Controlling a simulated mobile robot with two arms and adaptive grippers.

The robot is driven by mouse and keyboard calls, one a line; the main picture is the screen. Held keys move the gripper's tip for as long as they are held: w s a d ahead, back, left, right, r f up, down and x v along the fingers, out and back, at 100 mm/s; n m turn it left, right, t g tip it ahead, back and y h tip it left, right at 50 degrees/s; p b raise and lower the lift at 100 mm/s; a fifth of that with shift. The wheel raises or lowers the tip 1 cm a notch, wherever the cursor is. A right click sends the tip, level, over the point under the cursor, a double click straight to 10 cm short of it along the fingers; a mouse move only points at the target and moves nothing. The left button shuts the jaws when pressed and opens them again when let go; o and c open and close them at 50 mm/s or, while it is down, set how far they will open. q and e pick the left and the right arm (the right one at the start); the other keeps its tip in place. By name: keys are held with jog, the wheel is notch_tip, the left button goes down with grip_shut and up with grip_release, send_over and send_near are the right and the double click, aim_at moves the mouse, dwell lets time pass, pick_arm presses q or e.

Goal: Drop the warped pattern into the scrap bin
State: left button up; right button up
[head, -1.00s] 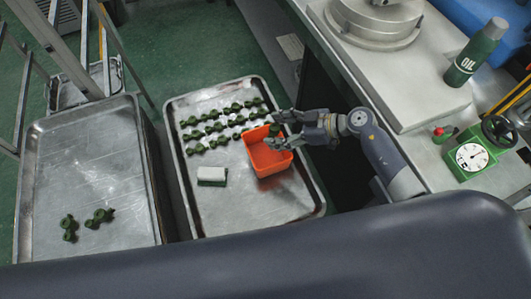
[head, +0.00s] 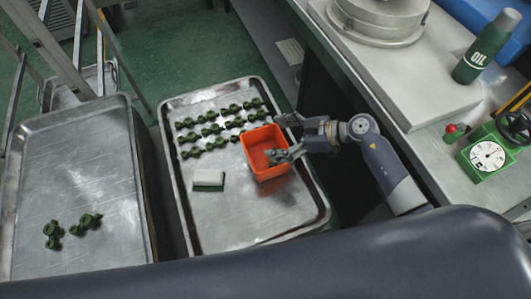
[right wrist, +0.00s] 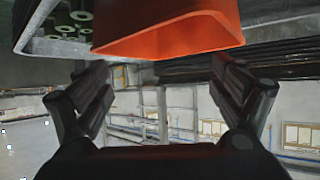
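The scrap bin is an orange open box (head: 257,172) standing on the middle metal tray; its rim also fills the top of the right wrist view (right wrist: 165,38). My right gripper (head: 277,138) is at the bin's right side, its fingers spread, one over the bin opening. In the right wrist view the fingers (right wrist: 160,80) are wide apart with nothing between them. No pattern shows in the visible part of the bin; a finger hides part of the inside. Green wax patterns (head: 212,130) lie in rows behind the bin. My left gripper is not in view.
A white-and-green block (head: 208,180) lies left of the bin. The left tray (head: 85,165) carries green patterns (head: 86,223) near its front. At right, a bench holds an oil bottle (head: 482,52) and a green gauge (head: 487,156). The middle tray's front is clear.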

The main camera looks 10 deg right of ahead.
jog(key=v, duration=1.2)
dwell(0.5)
